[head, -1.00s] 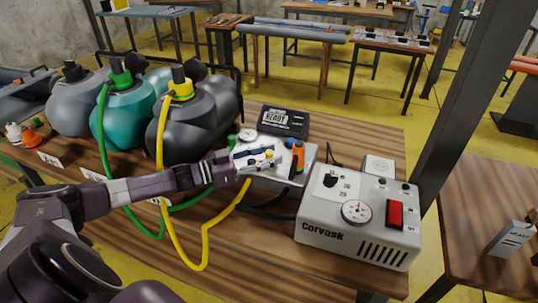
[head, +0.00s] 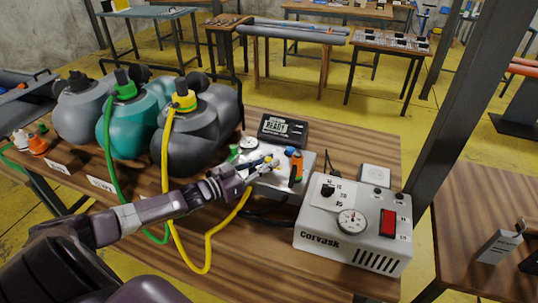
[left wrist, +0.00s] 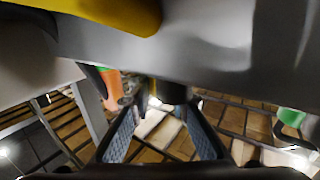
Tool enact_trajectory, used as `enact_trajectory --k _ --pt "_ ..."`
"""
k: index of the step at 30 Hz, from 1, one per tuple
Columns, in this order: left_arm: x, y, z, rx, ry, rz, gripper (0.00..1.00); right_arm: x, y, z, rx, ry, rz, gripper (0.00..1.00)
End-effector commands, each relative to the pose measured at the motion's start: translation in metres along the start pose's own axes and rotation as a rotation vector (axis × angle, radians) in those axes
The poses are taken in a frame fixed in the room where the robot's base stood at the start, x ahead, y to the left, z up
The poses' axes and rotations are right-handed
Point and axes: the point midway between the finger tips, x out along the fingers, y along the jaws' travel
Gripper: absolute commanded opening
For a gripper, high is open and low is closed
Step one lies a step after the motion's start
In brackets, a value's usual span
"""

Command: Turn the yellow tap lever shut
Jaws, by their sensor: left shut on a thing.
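My left gripper (head: 266,166) reaches over the light grey tap box (head: 272,189) on the wooden bench in the head view. Its jaws are shut on the small yellow tap lever (head: 275,161), which the fingers partly hide. The exact angle of the lever cannot be told. In the left wrist view the two finger pads (left wrist: 163,135) show close up, with a dark grey part between their tips. A yellow hose (head: 208,240) runs from the yellow-collared dark boat bundle (head: 195,140) towards the tap box. My right gripper is not in view.
An orange-and-blue upright part (head: 295,166) stands just right of my gripper. A black READY display (head: 283,130) is behind it. The Corvask pump box (head: 325,240) with a red switch is to the right. A green hose (head: 111,160) hangs at left.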

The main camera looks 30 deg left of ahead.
Motion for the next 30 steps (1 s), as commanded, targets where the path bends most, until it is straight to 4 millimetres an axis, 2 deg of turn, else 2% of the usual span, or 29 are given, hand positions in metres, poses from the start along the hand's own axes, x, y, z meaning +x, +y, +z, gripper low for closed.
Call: enact_trajectory --k 1,12,21,30 --pt "0.0 0.0 -0.007 -0.013 0.0 -0.04 0.0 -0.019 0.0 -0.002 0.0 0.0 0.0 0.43" --pt "0.001 -0.016 -0.005 -0.015 0.001 -0.35 0.0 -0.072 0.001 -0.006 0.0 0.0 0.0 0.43" --pt "-0.001 -0.028 -0.002 -0.012 0.0 -0.582 0.0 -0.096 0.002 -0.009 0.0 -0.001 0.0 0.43" --pt "-0.004 -0.036 0.0 -0.007 0.0 -0.75 0.0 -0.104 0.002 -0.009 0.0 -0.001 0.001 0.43"
